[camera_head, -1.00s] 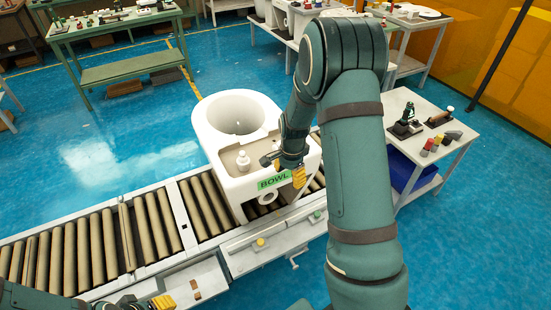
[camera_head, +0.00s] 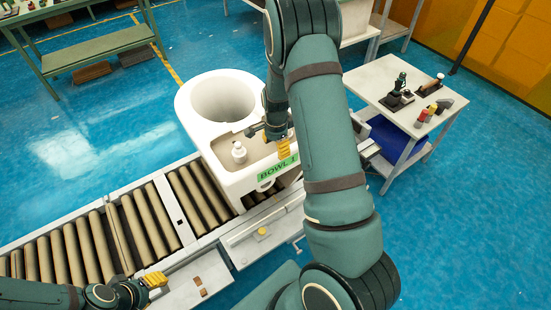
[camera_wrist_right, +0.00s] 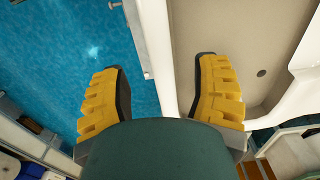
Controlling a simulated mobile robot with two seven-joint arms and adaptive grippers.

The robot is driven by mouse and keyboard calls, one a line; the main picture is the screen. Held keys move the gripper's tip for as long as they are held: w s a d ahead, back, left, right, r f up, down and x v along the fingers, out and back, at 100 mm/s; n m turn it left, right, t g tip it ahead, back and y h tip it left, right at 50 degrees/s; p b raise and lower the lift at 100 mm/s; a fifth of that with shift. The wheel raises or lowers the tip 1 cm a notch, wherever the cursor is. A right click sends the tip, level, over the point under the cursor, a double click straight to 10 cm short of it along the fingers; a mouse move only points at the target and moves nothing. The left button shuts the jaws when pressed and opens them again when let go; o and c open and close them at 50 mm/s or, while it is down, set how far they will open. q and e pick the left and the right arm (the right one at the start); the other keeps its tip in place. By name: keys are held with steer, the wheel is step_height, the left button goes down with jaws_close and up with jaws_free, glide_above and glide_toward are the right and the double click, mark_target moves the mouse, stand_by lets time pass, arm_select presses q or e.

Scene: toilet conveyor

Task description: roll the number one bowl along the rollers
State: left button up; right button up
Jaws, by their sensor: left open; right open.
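The white bowl (camera_head: 187,112) stands upright on the roller conveyor (camera_head: 92,244), with a green label (camera_head: 277,169) reading BOWL 1 on its near face. My right gripper (camera_head: 284,148) is at the bowl's right side. In the right wrist view my right gripper (camera_wrist_right: 160,95) is open, with one yellow finger on each side of the bowl's white wall (camera_wrist_right: 158,50); I cannot tell whether either touches it. My left gripper (camera_head: 155,280) is low at the left, near the conveyor's front edge, away from the bowl.
A white side table (camera_head: 367,82) with a dark green tool (camera_head: 399,87) and small coloured items stands at the right. A green workbench (camera_head: 100,50) stands at the back left. Rollers left of the bowl are bare. My right arm hides the conveyor's right part.

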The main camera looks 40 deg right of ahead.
mark_target(276, 154)
step_height(276, 154, down, 6)
steer(key=shift+f, duration=0.25)
jaws_close()
stand_by(0.3)
